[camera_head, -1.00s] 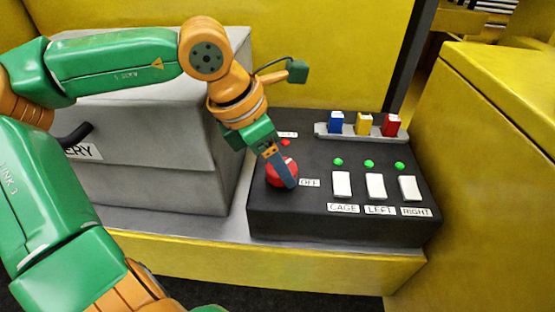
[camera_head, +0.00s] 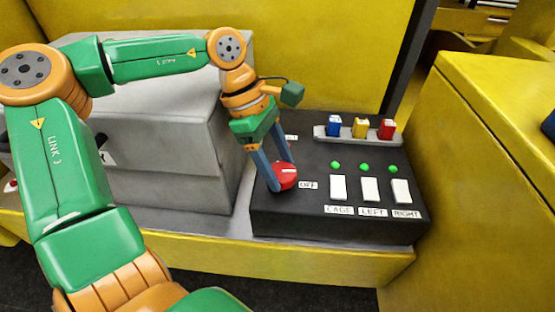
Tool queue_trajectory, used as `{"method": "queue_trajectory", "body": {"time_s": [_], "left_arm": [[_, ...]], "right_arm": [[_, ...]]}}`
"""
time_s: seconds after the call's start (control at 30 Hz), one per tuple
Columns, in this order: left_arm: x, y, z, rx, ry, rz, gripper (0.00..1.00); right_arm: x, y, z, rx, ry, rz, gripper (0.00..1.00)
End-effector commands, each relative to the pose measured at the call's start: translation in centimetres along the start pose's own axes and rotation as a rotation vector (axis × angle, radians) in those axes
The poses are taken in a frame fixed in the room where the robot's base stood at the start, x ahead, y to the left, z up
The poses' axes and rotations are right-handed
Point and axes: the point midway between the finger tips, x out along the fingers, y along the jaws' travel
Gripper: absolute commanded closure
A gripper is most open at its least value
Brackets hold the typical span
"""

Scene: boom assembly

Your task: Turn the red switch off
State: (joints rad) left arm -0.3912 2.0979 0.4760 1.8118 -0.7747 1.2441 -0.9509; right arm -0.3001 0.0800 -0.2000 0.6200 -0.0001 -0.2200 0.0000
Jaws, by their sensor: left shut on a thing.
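The red switch (camera_head: 287,178) is a round knob on the left of the black control panel (camera_head: 330,222). A small pale mark shows on its face. An "OFF" label (camera_head: 308,185) sits just right of it. My left gripper (camera_head: 277,177) reaches down from above, one blue-grey finger on the near left side of the knob and the other behind it. It is shut on the red switch, and the fingers hide part of the knob. I do not see my right gripper.
Three white switches (camera_head: 370,189) with green lights (camera_head: 364,167) stand right of the knob. Behind them a grey rail (camera_head: 348,136) holds blue, yellow and red blocks. A grey box (camera_head: 165,165) stands close on the left, and a yellow wall (camera_head: 480,190) on the right.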

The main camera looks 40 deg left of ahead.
Motion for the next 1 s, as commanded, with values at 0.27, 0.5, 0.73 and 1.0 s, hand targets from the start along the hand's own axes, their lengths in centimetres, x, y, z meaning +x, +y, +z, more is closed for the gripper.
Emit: {"method": "queue_trajectory", "body": {"time_s": [0.27, 0.5, 0.73, 1.0], "left_arm": [[0.09, -0.02, -0.06, 0.074, 0.002, -0.035, 0.89], [0.13, -0.04, -0.08, 0.090, 0.002, -0.042, 0.89], [0.15, -0.06, -0.09, 0.091, 0.003, -0.043, 0.89], [0.11, -0.02, -0.06, 0.090, 0.002, -0.041, 0.04]], "right_arm": [[-0.29, 0.02, -0.03, 0.000, 0.000, 0.000, 0.50], [-0.31, 0.02, -0.04, 0.000, 0.000, 0.000, 0.50], [-0.31, 0.02, -0.03, 0.000, 0.000, 0.000, 0.50], [-0.32, 0.02, -0.03, 0.000, 0.000, 0.000, 0.50]]}}
